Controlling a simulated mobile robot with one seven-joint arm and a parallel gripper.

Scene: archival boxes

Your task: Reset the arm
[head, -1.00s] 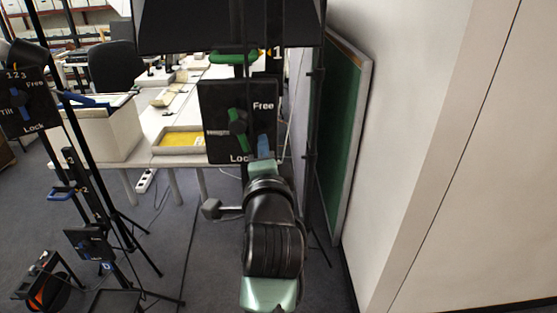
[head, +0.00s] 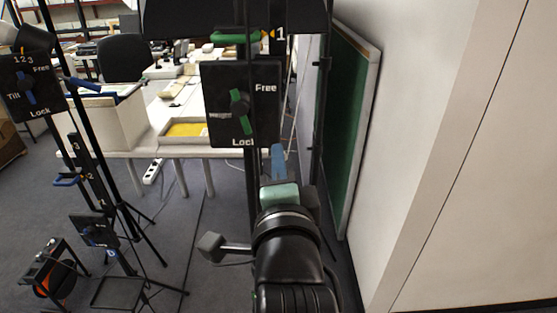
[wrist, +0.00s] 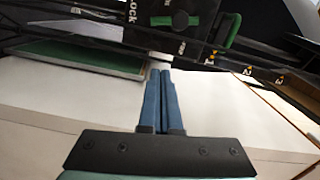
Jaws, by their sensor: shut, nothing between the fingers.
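My gripper (head: 278,150) shows its blue fingers pointing away from me, below and right of a black panel (head: 267,105). In the wrist view the two blue fingers (wrist: 160,73) lie side by side, shut with nothing between them. The panel has a green lever (head: 240,111) and the words Free and Lock. In the wrist view the panel (wrist: 187,30) is just beyond the fingertips, with a green lever (wrist: 228,30) at its right. I cannot tell whether the fingertips touch anything.
A second stand with a black panel (head: 45,97) is at left, near a white box (head: 105,120). A white table with a yellow-bottomed tray (head: 185,131) is behind. A green board (head: 348,130) leans near the white wall (head: 430,100) on the right.

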